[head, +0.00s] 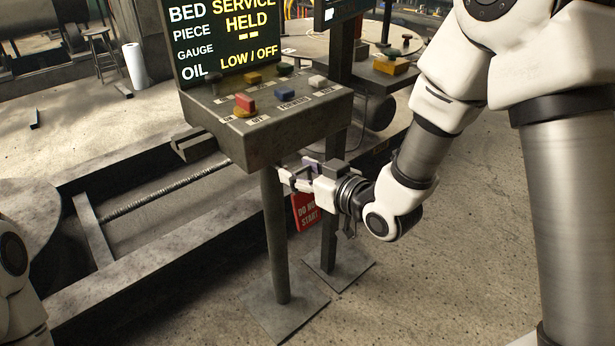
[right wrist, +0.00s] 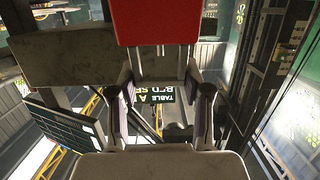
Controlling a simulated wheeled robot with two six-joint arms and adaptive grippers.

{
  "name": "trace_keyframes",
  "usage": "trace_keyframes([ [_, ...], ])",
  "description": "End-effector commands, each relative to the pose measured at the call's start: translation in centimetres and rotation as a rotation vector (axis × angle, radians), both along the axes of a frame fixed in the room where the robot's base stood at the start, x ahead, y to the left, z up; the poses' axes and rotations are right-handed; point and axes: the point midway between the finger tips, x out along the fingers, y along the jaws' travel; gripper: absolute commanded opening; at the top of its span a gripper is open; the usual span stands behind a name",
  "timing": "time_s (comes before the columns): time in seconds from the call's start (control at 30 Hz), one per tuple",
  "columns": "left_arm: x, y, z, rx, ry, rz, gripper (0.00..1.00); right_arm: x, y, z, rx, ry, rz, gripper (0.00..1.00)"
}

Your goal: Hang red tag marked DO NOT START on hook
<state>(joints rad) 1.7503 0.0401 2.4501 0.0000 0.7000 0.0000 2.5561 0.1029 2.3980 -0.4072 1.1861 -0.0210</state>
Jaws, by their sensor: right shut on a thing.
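My right gripper (head: 290,178) is just under the right side of the box and is shut on the tag. In the right wrist view, a red panel, seemingly the tag (right wrist: 155,22), fills the top centre beyond the fingers (right wrist: 160,82). The hook cannot be made out in either view. My left gripper is out of view.
The grey control box (head: 265,125) with coloured buttons stands on a post (head: 276,240) close to my right gripper. A second post (head: 330,235) is just behind. A machine bed (head: 150,275) lies to the left. The floor at right front is clear.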

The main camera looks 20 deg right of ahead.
Motion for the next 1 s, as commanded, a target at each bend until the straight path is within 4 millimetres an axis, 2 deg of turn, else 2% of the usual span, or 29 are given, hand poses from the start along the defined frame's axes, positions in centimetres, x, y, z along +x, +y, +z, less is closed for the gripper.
trace_keyframes([
  [0.7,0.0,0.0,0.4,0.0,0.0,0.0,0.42,4.9,1.8,-0.4,-0.001,-0.002,0.0,0.08],
  [1.0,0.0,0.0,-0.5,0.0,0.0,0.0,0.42,6.0,2.2,-1.9,0.0,-0.001,0.0,0.08],
])
